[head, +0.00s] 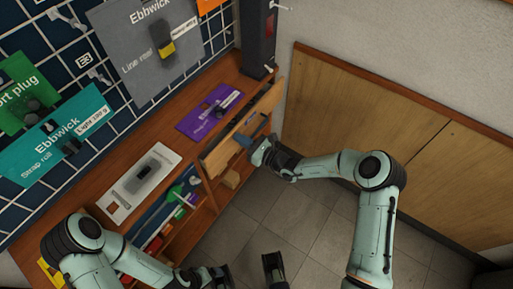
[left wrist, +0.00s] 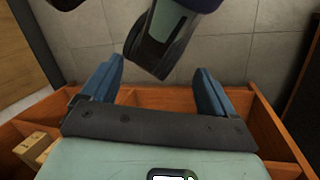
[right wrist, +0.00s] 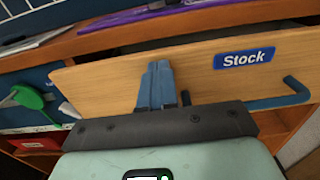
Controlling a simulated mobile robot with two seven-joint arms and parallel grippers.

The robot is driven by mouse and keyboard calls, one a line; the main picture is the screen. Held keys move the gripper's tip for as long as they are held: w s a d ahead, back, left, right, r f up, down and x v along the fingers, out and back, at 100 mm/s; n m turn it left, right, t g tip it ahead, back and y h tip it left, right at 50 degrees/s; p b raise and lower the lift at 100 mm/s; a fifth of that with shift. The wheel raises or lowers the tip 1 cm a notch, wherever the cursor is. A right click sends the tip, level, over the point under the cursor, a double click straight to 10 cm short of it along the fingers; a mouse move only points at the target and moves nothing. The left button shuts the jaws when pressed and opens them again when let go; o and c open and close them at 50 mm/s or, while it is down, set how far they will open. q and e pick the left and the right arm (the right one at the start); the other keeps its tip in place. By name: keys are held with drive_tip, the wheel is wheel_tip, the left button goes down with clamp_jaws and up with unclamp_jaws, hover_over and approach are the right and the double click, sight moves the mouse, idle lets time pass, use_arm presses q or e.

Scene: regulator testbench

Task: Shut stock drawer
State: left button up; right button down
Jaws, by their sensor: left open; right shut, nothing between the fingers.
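The stock drawer (head: 264,106) has a light wood front, slanted along the workbench edge in the head view. In the right wrist view the drawer front (right wrist: 105,85) carries a blue "Stock" label (right wrist: 244,57) and a blue bar handle (right wrist: 284,99). A dark gap shows behind its top edge, so it stands somewhat out from the bench. My right gripper (head: 259,147) is shut and empty, its fingertips (right wrist: 157,85) at the drawer front, left of the label; I cannot tell whether they touch. My left gripper (left wrist: 155,85) is open and empty, away from the drawer.
The workbench (head: 125,168) holds a purple mat (head: 208,112) and a white tray (head: 135,190). A wood-panelled wall (head: 360,95) stands to the right. The tiled floor (head: 310,215) is clear.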

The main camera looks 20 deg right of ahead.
sight(232, 133)
use_arm(q)
drive_tip(key=shift+w+a+f+t+b, duration=0.25)
drive_tip(key=shift+w+f+t+b, duration=0.1)
drive_tip(key=shift+w+f, duration=0.15)
use_arm(e)
drive_tip(key=x, duration=0.3)
drive_tip(key=shift+w+a+r, duration=0.1)
drive_tip(key=shift+w+a, duration=0.15)
drive_tip(key=shift+w, duration=0.05)
drive_tip(key=shift+r, duration=0.15)
use_arm(q)
drive_tip(key=shift+r, duration=0.1)
